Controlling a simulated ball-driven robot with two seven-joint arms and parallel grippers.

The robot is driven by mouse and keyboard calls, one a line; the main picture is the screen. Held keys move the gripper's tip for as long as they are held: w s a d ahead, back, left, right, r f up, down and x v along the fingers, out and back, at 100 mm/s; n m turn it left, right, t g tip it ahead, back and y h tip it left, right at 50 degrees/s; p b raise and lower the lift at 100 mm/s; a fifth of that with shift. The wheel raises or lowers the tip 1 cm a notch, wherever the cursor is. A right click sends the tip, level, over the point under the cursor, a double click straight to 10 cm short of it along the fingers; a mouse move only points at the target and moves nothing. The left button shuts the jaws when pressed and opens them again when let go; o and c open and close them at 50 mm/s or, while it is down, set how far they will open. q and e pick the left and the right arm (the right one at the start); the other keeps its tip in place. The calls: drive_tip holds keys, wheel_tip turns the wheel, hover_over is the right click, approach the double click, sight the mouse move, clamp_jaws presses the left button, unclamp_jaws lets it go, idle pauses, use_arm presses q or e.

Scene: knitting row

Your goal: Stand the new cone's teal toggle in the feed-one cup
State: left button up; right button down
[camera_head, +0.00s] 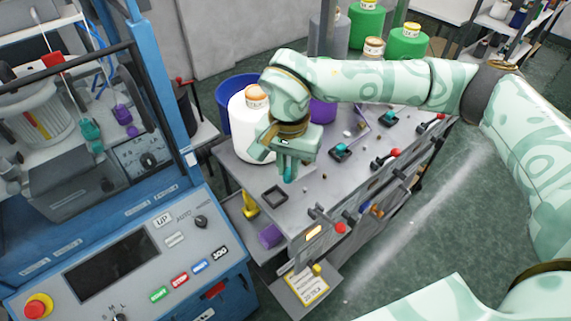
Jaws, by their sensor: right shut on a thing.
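My right gripper (290,176) reaches in from the right, points down over the grey table (318,190) and is shut on a small teal toggle (287,170). Its fingers hide part of the toggle. An empty dark square cup (274,195) lies just left of and below the gripper in the picture. A second dark cup (341,152), with something teal in it, sits to the right. I cannot read which cup is feed one. A big white cone (246,127) stands behind the gripper, partly hidden by it. My left gripper is not in view.
A purple cone (322,111) stands behind my wrist. A blue bin (228,92) is behind the white cone. The blue machine with its control panel (150,255) fills the left. Green cones (407,44) stand at the back.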

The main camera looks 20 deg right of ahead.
drive_tip(key=shift+a, duration=0.1)
drive_tip(key=shift+s+a+f, duration=0.15)
drive_tip(key=shift+a, duration=0.25)
drive_tip(key=shift+s+a+f, duration=0.1)
drive_tip(key=shift+s+a, duration=0.05)
drive_tip(key=shift+a, duration=0.25)
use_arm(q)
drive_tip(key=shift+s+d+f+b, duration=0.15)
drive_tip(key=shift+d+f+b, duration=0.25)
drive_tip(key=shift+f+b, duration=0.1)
use_arm(e)
drive_tip(key=shift+s+a+f, duration=0.15)
drive_tip(key=shift+a, duration=0.25)
drive_tip(key=shift+s+a+f, duration=0.1)
drive_tip(key=shift+s+a, duration=0.05)
drive_tip(key=shift+a, duration=0.25)
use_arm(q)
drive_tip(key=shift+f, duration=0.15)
use_arm(e)
drive_tip(key=shift+f, duration=0.15)
use_arm(q)
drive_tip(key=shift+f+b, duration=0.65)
drive_tip(key=shift+b, duration=0.1)
use_arm(e)
drive_tip(key=shift+f, duration=0.9)
drive_tip(key=c, duration=1.4)
unclamp_jaws()
drive_tip(key=shift+o, duration=0.2)
